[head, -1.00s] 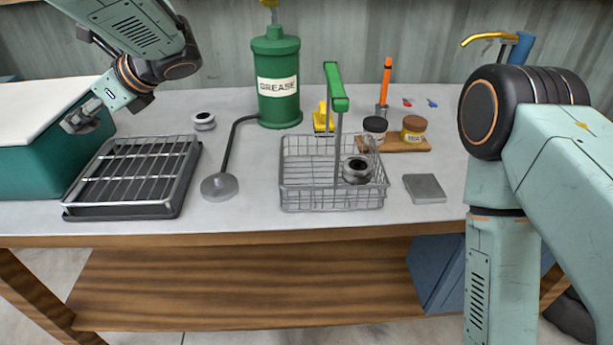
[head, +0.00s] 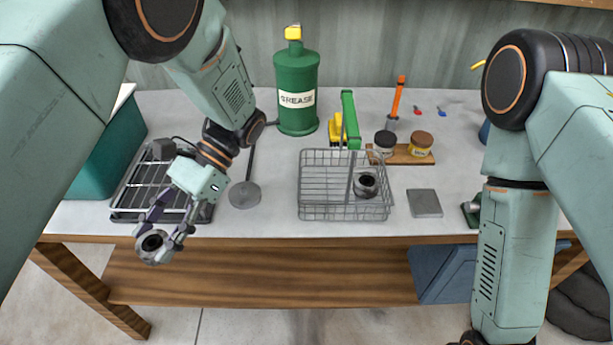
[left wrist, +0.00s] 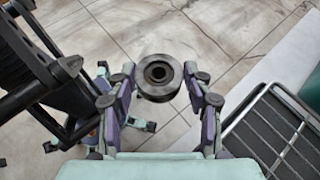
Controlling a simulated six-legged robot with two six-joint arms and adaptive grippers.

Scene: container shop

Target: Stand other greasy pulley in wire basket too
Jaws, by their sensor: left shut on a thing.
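My left gripper (head: 165,226) is shut on a grey pulley (head: 154,246), held in front of the bench's front edge. In the left wrist view the pulley (left wrist: 158,77) shows its dark bore between the two fingers (left wrist: 158,98). The wire basket (head: 320,213) stands on the bench to the right, with a green handle (head: 351,119). Another dark-bored pulley (head: 366,185) stands in the basket's right part. My right gripper is not in view; only my right arm shows.
A wire rack on a dark tray (head: 128,214) lies behind my left gripper, with a teal box (head: 100,165) beside it.

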